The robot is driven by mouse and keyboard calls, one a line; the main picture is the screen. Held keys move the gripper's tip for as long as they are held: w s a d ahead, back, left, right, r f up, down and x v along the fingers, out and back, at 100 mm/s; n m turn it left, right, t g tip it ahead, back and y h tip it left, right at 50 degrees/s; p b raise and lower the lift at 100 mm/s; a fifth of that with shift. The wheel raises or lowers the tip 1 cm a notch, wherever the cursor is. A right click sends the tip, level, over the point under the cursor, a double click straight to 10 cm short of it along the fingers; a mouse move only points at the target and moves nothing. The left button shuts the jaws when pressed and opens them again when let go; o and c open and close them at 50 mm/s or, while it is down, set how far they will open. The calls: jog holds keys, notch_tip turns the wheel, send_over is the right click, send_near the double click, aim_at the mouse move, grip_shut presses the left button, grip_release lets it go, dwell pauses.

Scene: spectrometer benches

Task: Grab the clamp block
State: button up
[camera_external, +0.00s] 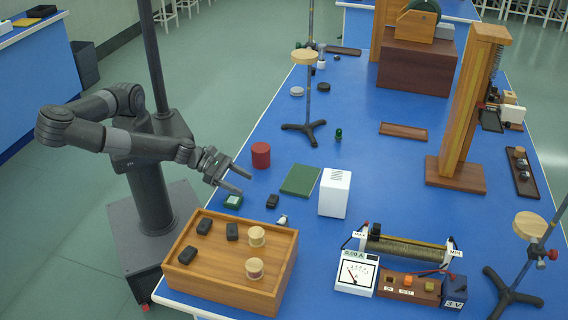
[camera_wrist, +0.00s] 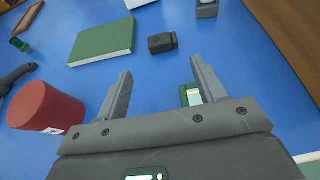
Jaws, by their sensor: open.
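A small black block (camera_external: 272,201), which I take to be the clamp block, lies on the blue bench between the green book and the wooden box. In the wrist view the block (camera_wrist: 162,43) lies beyond my fingertips, roughly centred between them and apart from both. My gripper (camera_external: 242,181) is open and empty above the bench's left edge; its two fingers also show in the wrist view (camera_wrist: 160,70).
A small green-and-white item (camera_external: 233,201) lies under my gripper, partly hidden in the wrist view. A red cylinder (camera_external: 261,155), green book (camera_external: 301,180) and white box (camera_external: 335,193) stand nearby. The wooden box (camera_external: 225,273) with two spools fills the near corner.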

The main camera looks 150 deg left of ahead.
aim_at(271, 197)
jog(key=x, duration=1)
jog(key=shift+w+a+f, duration=0.15)
jog(key=shift+w+a, duration=0.05)
jog(key=shift+a, duration=0.05)
jog(key=c, duration=1.1)
